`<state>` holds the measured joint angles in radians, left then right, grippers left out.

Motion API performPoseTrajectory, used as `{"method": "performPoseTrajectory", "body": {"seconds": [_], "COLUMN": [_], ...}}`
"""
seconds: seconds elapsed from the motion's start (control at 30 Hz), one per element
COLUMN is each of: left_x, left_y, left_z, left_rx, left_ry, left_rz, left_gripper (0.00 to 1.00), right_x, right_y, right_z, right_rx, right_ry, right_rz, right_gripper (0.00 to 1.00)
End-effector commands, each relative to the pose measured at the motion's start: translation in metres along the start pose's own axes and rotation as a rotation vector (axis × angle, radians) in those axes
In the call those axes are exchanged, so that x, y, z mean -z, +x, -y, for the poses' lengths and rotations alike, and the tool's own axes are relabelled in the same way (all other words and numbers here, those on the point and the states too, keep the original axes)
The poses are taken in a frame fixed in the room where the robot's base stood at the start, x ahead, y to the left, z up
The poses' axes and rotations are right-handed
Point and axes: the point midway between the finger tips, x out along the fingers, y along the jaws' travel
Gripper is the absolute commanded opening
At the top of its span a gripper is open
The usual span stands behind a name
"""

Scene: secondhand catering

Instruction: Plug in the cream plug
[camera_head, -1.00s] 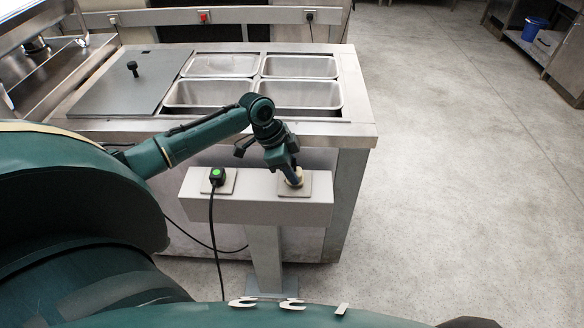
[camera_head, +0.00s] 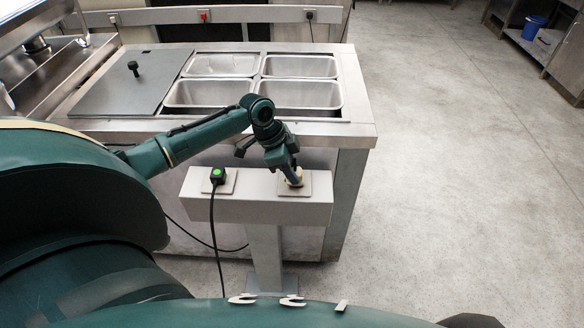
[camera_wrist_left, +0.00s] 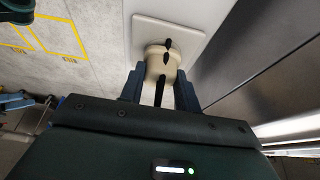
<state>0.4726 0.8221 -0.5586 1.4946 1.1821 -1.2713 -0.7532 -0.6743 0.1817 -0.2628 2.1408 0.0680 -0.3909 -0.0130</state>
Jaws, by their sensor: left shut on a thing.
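The cream plug (camera_head: 294,180) is at the right socket plate (camera_head: 308,190) on top of the grey pedestal. In the left wrist view the cream plug (camera_wrist_left: 160,62) sits between the fingers, against the pale socket plate (camera_wrist_left: 190,35). My left gripper (camera_head: 290,174) is shut on it from above; it also shows in the left wrist view (camera_wrist_left: 160,88). Whether the plug is fully seated cannot be told, as the fingers hide part of it. My right gripper is in neither view.
A black plug with a green face (camera_head: 217,176) stands in the left socket, its black cable (camera_head: 215,240) hanging down. A steel counter (camera_head: 365,130) with several pans is behind the pedestal (camera_head: 262,208). The floor at the right (camera_head: 450,180) is clear.

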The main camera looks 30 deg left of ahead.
Motion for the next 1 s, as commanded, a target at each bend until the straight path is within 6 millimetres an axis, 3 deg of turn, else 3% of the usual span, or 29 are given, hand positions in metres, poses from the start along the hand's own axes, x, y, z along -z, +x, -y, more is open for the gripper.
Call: {"method": "performPoseTrajectory", "body": {"seconds": [0.33,1.0], "left_x": [0.0005,-0.0016], "left_y": [-0.0009,0.0049], "left_z": [-0.0001,0.0], "left_rx": [-0.001,0.0], "left_ry": [0.0,0.0], "left_rz": [-0.004,-0.005], "left_gripper": [0.09,0.09], "right_x": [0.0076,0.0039], "right_y": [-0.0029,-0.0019], "right_z": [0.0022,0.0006], "right_rx": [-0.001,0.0], "right_ry": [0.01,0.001], "right_rz": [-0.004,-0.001], "right_gripper": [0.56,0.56]}}
